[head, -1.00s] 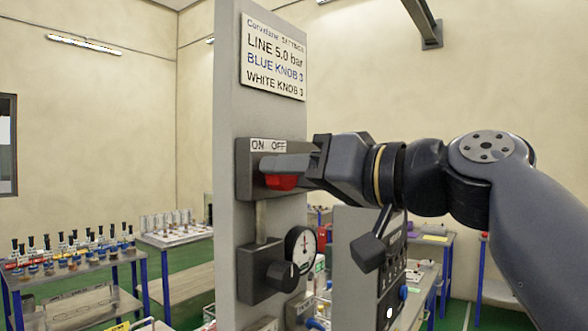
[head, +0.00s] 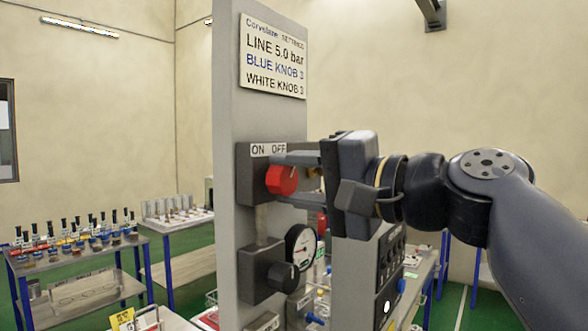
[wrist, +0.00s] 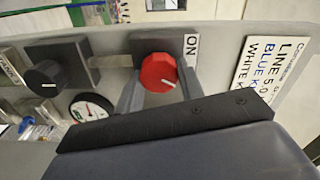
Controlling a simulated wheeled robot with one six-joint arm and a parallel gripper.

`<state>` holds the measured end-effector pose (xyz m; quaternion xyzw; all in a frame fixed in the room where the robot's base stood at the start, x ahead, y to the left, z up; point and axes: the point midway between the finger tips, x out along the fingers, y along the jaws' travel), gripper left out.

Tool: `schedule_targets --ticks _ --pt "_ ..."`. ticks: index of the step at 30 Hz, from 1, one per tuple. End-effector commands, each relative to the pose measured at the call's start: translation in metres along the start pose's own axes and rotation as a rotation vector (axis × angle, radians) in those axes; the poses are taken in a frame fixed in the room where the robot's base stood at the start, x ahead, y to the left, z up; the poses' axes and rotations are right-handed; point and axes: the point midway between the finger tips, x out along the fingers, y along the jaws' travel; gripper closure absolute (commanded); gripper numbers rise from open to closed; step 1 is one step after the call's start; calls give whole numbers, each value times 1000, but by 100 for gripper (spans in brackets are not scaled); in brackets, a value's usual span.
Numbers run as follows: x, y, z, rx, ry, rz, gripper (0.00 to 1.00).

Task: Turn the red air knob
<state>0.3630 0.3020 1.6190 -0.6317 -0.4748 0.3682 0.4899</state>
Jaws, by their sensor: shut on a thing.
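The red air knob (head: 281,180) sits on a dark grey block (head: 250,185) under the ON OFF label (head: 268,149) on the panel. In the wrist view the red knob (wrist: 157,68) shows a short white line near its lower right edge, with the ON label (wrist: 191,48) to its right. My gripper (head: 279,178) is shut on the knob, one finger above it and one below. In the wrist view my gripper (wrist: 157,78) has one finger on each side of the knob. The contact faces are hard to see.
A dark knob (head: 283,276) and a pressure gauge (head: 300,246) sit below on the panel. The settings sign (head: 273,56) is above. A second panel (head: 352,270) stands below my gripper. Tables with bottles (head: 75,262) stand at the left.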

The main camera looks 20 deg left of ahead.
Motion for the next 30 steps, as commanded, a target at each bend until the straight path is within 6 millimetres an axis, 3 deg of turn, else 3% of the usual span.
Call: schedule_targets --ticks 12,30 --pt "0 0 0 224 1 0 86" --pt "0 1 0 269 0 0 86"
